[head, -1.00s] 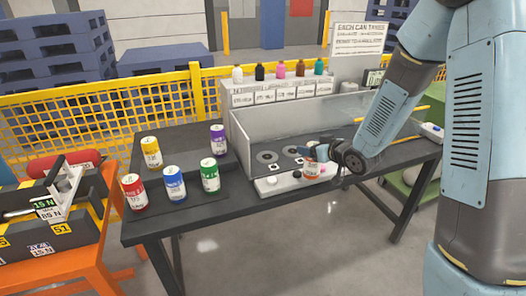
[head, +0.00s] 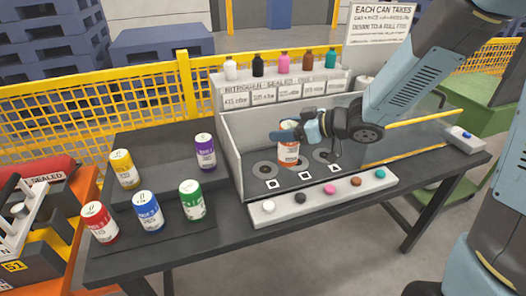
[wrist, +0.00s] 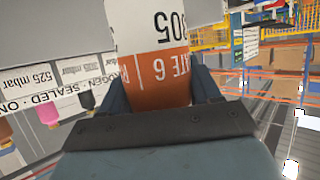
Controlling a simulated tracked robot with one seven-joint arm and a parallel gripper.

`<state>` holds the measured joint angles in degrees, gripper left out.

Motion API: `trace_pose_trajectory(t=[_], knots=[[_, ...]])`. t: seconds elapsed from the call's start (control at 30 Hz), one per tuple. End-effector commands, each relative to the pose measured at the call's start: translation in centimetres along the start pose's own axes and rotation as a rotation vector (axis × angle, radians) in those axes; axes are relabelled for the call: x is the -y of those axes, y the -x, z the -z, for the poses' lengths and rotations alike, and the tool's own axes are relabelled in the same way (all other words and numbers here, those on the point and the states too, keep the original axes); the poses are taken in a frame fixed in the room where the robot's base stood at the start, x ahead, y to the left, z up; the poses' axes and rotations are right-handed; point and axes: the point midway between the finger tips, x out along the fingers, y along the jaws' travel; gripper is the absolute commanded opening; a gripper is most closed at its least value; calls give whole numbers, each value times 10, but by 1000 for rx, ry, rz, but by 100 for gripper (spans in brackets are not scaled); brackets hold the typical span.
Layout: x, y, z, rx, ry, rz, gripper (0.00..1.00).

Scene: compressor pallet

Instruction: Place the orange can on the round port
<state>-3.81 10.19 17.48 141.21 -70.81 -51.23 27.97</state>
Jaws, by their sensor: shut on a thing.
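The orange can (head: 288,155), orange with a white label, stands about upright in my gripper (head: 290,135) in the head view. My gripper is shut on it from the right. In the wrist view the can (wrist: 160,68) sits between my gripper's two fingers (wrist: 160,88). The can is inside the clear-walled enclosure, in front of the middle of a row of round ports. One round port (head: 265,170) shows to its left and another (head: 326,156) to its right. The middle port is mostly hidden by the can, and I cannot tell whether the can touches it.
Yellow (head: 123,169), purple (head: 205,152), red (head: 100,222), blue (head: 148,211) and green (head: 192,200) cans stand at the left of the table. A strip of coloured buttons (head: 320,201) lies in front of the enclosure. Small bottles line the shelf (head: 285,82) behind.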

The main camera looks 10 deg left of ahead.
Motion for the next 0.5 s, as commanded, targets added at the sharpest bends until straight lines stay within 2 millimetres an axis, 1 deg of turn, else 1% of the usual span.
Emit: trace_pose_trajectory(t=[0.03, 0.4, 0.5], knots=[[-3, -9, -1, -1, -2, 5, 19], [-37, -70, -6, -1, -1, 2, 19], [-43, -83, -15, 1, -3, 2, 19]])
